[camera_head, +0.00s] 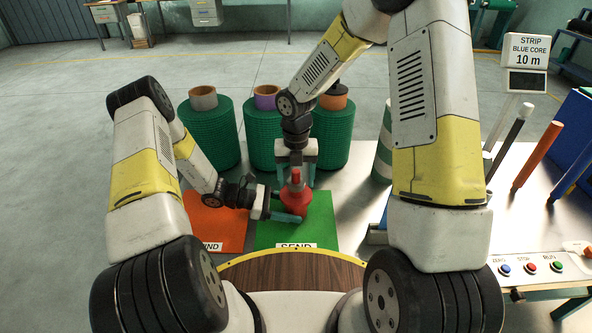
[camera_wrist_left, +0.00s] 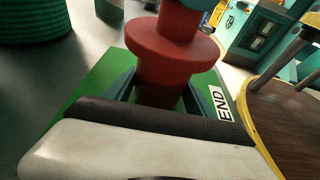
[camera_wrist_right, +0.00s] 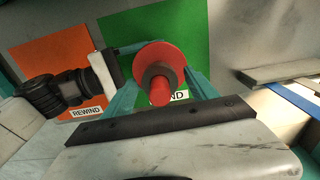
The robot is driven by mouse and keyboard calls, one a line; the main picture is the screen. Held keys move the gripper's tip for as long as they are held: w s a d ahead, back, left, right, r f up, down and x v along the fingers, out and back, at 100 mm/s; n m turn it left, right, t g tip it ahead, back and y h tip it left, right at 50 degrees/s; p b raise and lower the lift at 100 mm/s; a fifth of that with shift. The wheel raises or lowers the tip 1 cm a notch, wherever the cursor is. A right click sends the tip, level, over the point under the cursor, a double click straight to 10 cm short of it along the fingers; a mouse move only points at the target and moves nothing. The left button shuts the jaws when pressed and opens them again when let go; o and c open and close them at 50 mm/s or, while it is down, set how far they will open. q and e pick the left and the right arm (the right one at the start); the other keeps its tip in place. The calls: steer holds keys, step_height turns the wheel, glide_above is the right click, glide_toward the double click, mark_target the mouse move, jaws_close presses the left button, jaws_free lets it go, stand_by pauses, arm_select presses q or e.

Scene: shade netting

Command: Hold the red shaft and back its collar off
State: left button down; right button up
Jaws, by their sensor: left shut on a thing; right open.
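The red shaft (camera_head: 294,197) stands on the green SEND mat (camera_head: 322,222). In the left wrist view it shows a thick lower body (camera_wrist_left: 160,80) with a wide red disc above it. My left gripper (camera_head: 288,207) is shut on the lower body, below the disc. My right gripper (camera_head: 297,172) comes from above and is open, its fingers around the upper end. In the right wrist view the shaft's narrow tip (camera_wrist_right: 160,93) and a darker round part lie between the fingers, over the wide red disc (camera_wrist_right: 152,55). I cannot tell which part is the collar.
An orange REWIND mat (camera_head: 215,228) lies left of the green one. Several green netting rolls (camera_head: 210,133) stand behind. To the right are colored posts (camera_head: 537,155), a "STRIP BLUE CORE 10 m" sign (camera_head: 528,52) and a button panel (camera_head: 532,268). A wooden surface (camera_head: 290,272) is in front.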

steer(key=shift+f, duration=0.45)
steer(key=shift+c, duration=0.2)
jaws_close()
